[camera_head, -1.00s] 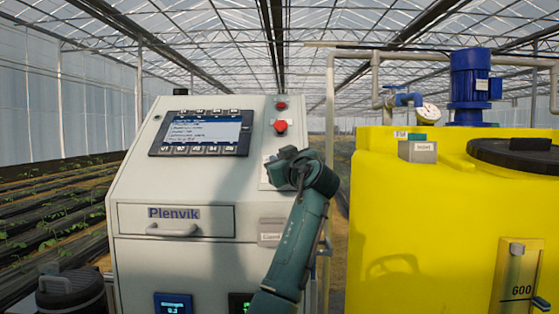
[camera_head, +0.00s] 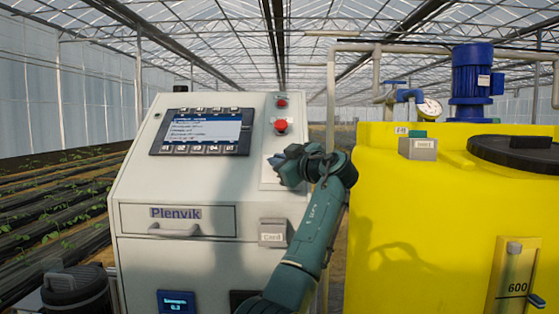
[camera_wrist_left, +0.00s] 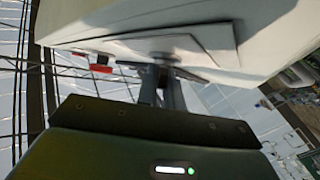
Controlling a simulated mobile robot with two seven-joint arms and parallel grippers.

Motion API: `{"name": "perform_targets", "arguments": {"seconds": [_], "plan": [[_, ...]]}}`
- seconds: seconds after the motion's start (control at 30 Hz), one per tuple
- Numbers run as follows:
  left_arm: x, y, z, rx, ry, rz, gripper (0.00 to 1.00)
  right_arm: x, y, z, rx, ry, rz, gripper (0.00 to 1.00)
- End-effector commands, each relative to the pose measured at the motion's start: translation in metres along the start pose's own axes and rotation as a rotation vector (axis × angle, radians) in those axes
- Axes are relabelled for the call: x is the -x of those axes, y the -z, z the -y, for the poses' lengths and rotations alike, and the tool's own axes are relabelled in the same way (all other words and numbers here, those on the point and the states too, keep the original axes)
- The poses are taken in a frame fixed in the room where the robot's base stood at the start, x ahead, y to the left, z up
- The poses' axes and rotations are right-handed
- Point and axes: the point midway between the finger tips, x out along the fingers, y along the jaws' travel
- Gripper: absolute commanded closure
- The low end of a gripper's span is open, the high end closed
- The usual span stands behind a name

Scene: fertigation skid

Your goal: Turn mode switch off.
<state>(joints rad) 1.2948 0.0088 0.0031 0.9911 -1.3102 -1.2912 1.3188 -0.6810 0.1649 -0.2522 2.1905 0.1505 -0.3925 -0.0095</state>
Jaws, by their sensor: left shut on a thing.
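My left gripper (camera_head: 284,165) is at the sloped front of the pale Plenvik cabinet (camera_head: 135,185), below the red button. The mode switch is mostly hidden behind my gripper in the head view; part of its white plate (camera_head: 267,181) shows beside the gripper. In the left wrist view the gripper fingers (camera_wrist_left: 162,84) reach up to the switch plate (camera_wrist_left: 205,42) and are closed at its middle, on the switch knob. The knob itself is too covered to read its position. My right gripper is in neither view.
A red mushroom button (camera_head: 281,126) and a smaller red one (camera_head: 282,103) sit just above my gripper. A display panel (camera_head: 200,131) is to the left. A card holder (camera_head: 272,233) lies below. A yellow tank (camera_head: 450,210) stands close on the right.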

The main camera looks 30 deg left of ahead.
Motion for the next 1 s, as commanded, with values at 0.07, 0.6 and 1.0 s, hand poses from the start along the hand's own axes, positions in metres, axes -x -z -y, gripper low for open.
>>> {"name": "perform_targets", "arguments": {"seconds": [0.07,0.6,1.0], "plan": [[-0.001,0.001,0.0,0.003,0.0,0.0,1.0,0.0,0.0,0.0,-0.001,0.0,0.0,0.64],[0.0,0.0,0.0,0.001,-0.001,0.0,0.7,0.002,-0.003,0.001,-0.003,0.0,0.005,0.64],[0.064,-0.002,0.0,0.002,-0.006,0.001,0.7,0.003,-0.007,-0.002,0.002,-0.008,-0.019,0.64]]}}
